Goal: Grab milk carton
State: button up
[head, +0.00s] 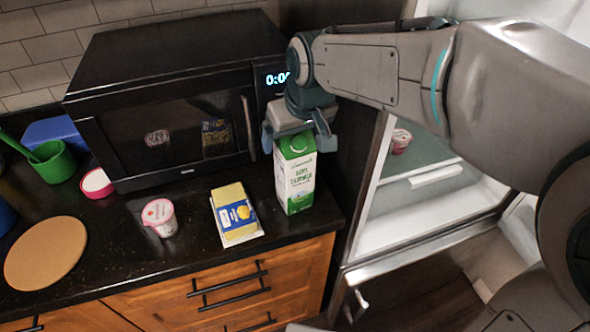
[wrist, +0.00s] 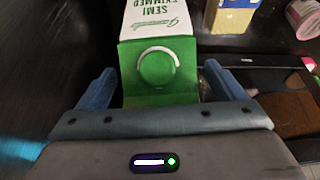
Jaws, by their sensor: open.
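The milk carton (head: 298,183) is white and green and stands upright on the black counter, near its right end, in front of the microwave's right side. My gripper (head: 297,138) is above the carton, pointing down, with its blue fingers apart. In the wrist view the carton (wrist: 157,70) lies between the two open fingers (wrist: 155,88), its green cap and top facing the camera. The fingers sit on either side of the carton top, and a gap shows beside each. Whether either touches it is hard to tell.
A yellow package (head: 235,214) and a pink-lidded cup (head: 159,217) stand left of the carton. The black microwave (head: 175,100) is behind. An open fridge (head: 415,190) is to the right.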

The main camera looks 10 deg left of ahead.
jog(key=c, duration=1.7)
grip_shut()
jog(key=shift+r, duration=0.15)
